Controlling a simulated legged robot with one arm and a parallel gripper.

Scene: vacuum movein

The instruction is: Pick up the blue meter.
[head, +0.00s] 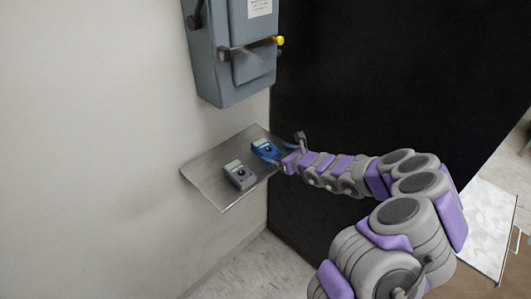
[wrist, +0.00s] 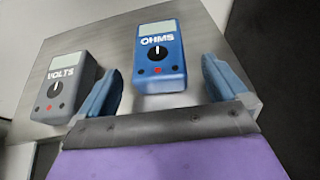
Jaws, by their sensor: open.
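The blue meter (wrist: 160,70), marked OHMS, has a grey display and a black dial. In the head view the blue meter (head: 266,150) is on the right part of a metal shelf fixed to the wall. My gripper (wrist: 165,85) is open in the wrist view, with one blue finger on each side of the meter's lower end. The meter shows between the fingers, with visible gaps on both sides. In the head view my gripper (head: 279,151) reaches the shelf from the right, close to the blue meter, and its fingers are small and partly unclear.
A grey meter (wrist: 62,88), marked VOLTS, sits left of the blue one on the metal shelf (head: 216,191). A grey wall box (head: 215,60) with a yellow-tipped lever hangs above. A black panel (head: 345,90) stands right of the shelf. A white-topped surface (head: 487,225) is at far right.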

